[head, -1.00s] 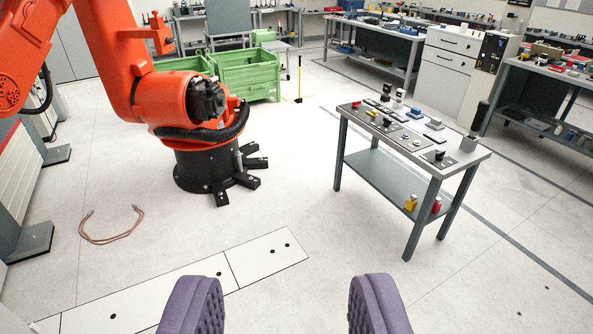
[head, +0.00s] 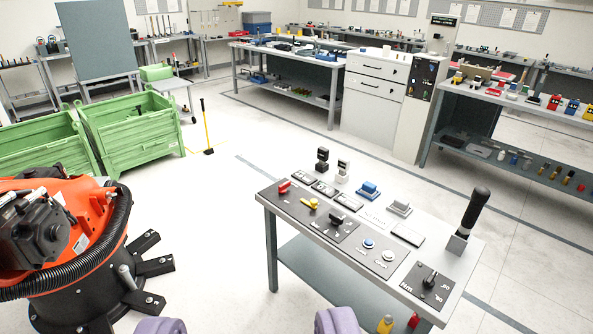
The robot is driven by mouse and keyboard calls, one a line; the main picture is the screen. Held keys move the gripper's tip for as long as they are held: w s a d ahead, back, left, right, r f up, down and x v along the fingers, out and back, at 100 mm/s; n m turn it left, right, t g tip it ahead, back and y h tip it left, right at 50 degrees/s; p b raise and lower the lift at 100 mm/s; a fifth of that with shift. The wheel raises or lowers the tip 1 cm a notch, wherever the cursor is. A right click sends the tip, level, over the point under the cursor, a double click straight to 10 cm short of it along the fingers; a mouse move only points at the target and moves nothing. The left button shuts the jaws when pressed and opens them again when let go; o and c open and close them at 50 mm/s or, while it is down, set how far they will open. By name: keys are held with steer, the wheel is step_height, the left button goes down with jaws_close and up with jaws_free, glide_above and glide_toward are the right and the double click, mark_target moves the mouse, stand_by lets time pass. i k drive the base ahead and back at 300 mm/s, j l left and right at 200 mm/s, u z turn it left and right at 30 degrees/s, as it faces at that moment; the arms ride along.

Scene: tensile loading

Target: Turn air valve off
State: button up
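A small grey control table (head: 262,200) stands right of centre with several panels of controls on top. These include a red handle (head: 284,187), a yellow handle (head: 310,203), a black switch (head: 338,217), a blue button (head: 369,243), a white button (head: 388,255) and a black knob (head: 430,279) on a panel marked Nm. The labels are too small to tell which is the air valve. My gripper (head: 248,324) shows as two purple fingertips at the bottom edge, wide apart with nothing between them. It is in front of the table, apart from the controls.
A tall black-handled lever (head: 474,215) stands at the table's right end. The orange robot arm's black base (head: 85,300) is at lower left. Green crates (head: 140,135) stand behind it. A grey cabinet (head: 373,100) and workbenches line the back.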

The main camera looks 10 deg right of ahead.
mark_target(282, 189)
steer(key=i+j, duration=0.1)
steer(key=i, duration=0.6)
steer(key=i+j+z, duration=0.1)
steer(key=i, duration=0.55)
steer(key=i+u, duration=0.2)
steer(key=i, duration=1.85)
steer(key=l, duration=0.1)
